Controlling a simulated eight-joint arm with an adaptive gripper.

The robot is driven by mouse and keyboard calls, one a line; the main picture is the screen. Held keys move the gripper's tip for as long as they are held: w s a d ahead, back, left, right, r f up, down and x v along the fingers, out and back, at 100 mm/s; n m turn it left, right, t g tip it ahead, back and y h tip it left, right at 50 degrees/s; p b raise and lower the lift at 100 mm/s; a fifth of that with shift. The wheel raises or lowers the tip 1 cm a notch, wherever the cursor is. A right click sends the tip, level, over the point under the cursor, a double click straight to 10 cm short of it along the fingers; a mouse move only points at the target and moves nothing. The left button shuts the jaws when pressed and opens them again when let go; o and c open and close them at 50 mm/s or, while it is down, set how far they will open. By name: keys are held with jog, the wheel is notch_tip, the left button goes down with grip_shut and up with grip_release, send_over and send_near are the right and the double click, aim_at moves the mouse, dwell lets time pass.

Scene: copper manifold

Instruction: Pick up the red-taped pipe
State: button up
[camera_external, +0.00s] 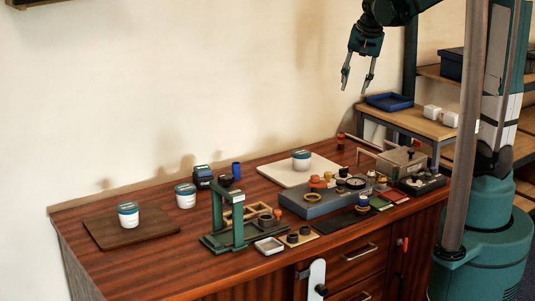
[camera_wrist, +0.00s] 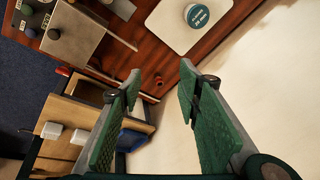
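A short, upright red-brown pipe (camera_external: 341,141) stands near the back right of the wooden bench; it looks like the red-taped pipe, though the tape is not clear at this size. In the wrist view what seems to be the same pipe (camera_wrist: 158,81) is seen from above as a reddish ring with a dark centre. My gripper (camera_external: 356,85) is open and empty, pointing down, high above the bench's back right. In the wrist view my gripper (camera_wrist: 161,72) has its green-padded fingers apart, with the pipe showing between their tips, well beyond them.
A white board (camera_external: 325,165) with a labelled tub (camera_external: 301,160) lies left of the pipe. A grey box (camera_external: 401,163) stands to the right. A side shelf holds a blue tray (camera_external: 389,102) and white blocks (camera_external: 432,112). A green press frame (camera_external: 238,226) stands farther left.

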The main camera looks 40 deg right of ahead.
jog(key=w+d+f+m+g+p, duration=0.1)
jog(key=w+d+f+m, duration=0.2)
jog(key=w, duration=0.3)
jog(key=w+d+f+m+g+p, duration=0.1)
jog(key=w+d+f+m, duration=0.1)
jog(key=w+d+f, duration=0.3)
jog(key=m+g+p, duration=0.2)
jog(key=m+p, duration=0.1)
jog(key=m, duration=0.3)
send_over(342, 133)
notch_tip(342, 133, down, 11)
jog(key=shift+w+a+f, duration=0.1)
jog(key=shift+f, duration=0.05)
jog(key=shift+w+d+f, duration=0.15)
jog(key=shift+d+f, duration=0.1)
jog(key=shift+f, duration=0.3)
jog(key=shift+f+b, duration=0.4)
jog(key=shift+f, duration=0.9)
jog(key=shift+a+f+b, duration=0.2)
jog(key=shift+f+b, duration=0.55)
jog(key=shift+f, duration=1.85)
